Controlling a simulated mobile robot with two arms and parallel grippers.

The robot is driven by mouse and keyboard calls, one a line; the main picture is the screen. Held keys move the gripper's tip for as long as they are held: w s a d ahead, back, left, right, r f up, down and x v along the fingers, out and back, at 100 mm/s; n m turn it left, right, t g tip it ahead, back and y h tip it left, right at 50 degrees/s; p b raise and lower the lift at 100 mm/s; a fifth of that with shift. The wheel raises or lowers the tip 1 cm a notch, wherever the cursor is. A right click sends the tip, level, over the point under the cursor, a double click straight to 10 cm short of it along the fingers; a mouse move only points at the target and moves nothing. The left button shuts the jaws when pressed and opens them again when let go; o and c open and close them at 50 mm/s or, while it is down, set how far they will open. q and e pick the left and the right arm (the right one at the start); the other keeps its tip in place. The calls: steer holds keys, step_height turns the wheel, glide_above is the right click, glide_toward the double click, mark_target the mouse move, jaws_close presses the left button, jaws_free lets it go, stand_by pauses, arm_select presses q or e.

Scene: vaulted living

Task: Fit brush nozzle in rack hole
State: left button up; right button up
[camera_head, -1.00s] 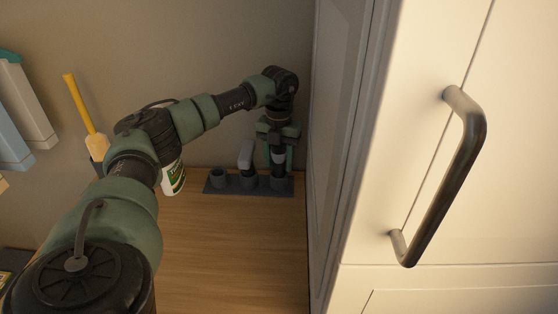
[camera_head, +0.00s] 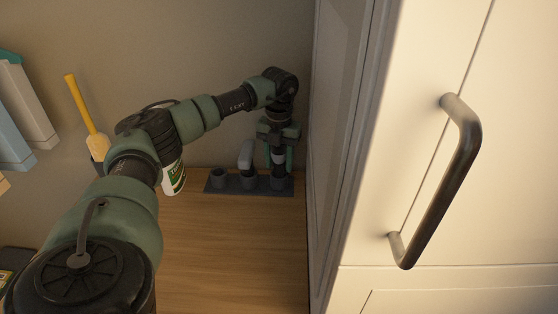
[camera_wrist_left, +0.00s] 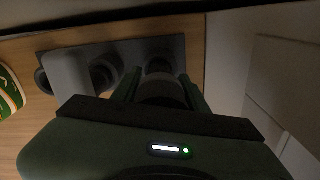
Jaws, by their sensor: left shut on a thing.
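The dark rack (camera_head: 234,189) lies on the wooden surface near the wall, with several round holders in a row. A light grey nozzle (camera_head: 246,153) stands in its middle holder. My left gripper (camera_head: 279,158) points down over the right-hand holder and is shut on the dark brush nozzle (camera_head: 278,156). In the left wrist view, the brush nozzle (camera_wrist_left: 161,91) sits between the two fingers (camera_wrist_left: 160,95), in line with the end holder of the rack (camera_wrist_left: 60,48). Its lower end meets or enters that holder; how deep it sits I cannot tell. My right gripper is out of view.
A tall cabinet with a dark handle (camera_head: 446,185) stands close on the right of the rack. A white and green container (camera_head: 174,178) stands left of the rack, partly behind my arm. The wooden surface (camera_head: 225,250) in front is clear.

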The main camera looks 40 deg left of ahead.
arm_select(q)
steer(key=shift+f, duration=1.05)
stand_by(1.1)
steer(key=shift+s+d+f+b, duration=0.15)
steer(key=shift+f+b, duration=0.15)
steer(key=shift+f, duration=0.05)
